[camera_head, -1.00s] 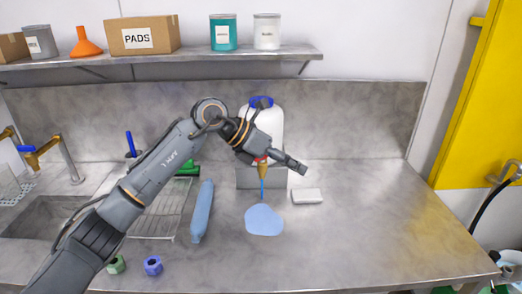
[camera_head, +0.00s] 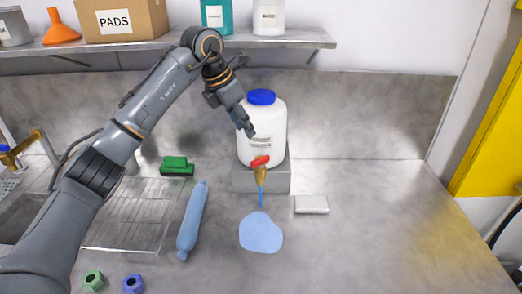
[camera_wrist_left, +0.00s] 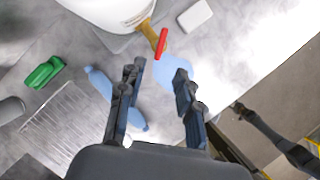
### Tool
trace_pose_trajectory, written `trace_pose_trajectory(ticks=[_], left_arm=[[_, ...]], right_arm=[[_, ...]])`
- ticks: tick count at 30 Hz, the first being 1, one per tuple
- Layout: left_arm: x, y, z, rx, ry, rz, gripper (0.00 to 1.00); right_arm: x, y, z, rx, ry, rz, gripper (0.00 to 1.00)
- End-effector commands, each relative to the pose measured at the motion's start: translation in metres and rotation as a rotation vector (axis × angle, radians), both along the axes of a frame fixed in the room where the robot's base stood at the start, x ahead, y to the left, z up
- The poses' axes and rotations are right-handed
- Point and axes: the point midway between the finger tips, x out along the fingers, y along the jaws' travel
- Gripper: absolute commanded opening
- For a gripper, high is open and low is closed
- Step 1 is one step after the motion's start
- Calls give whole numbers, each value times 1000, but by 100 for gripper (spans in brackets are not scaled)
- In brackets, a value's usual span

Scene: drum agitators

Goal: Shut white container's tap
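The white container (camera_head: 270,128) with a blue lid stands upright on a grey block (camera_head: 264,181). Its brass tap (camera_head: 261,176) has a red handle (camera_head: 260,161), and a thin blue stream falls from it into a light blue puddle (camera_head: 261,233) on the counter. In the left wrist view the red handle (camera_wrist_left: 162,42) and the container (camera_wrist_left: 112,12) show beyond the fingertips. My left gripper (camera_head: 247,124) hangs in front of the container's left side, above the handle and apart from it. Its fingers (camera_wrist_left: 160,69) are spread and empty.
A white block (camera_head: 311,205) lies right of the puddle. A blue rolled item (camera_head: 192,220), a wire rack (camera_head: 130,222) and a green item (camera_head: 177,165) lie to the left. A shelf (camera_head: 180,51) with a box and cans runs above. The right counter is clear.

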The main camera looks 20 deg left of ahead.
Motion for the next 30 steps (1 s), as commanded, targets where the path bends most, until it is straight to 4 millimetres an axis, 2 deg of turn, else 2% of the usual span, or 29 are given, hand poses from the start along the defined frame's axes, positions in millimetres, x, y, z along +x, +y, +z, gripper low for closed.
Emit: trace_pose_trajectory(ticks=[3, 8, 11, 18, 23, 30], left_arm=[[6, -6, -19, -1, 6, -2, 35], [16, -15, -51, -3, 6, -1, 35], [22, -20, -71, -3, 7, 0, 35], [34, -28, -104, -2, 2, 0, 35], [37, -30, -114, -2, 0, -1, 35], [37, -30, -116, -1, 0, -1, 35]], right_arm=[[-25, -1, 8, -3, 35, 0, 40], [-44, -2, 19, -5, 63, 0, 40], [-42, -2, 26, -4, 61, 1, 40], [-12, 1, 38, 1, 15, 1, 40], [-10, 1, 40, 1, 13, 1, 40], [-23, 1, 39, 0, 32, 1, 40]])
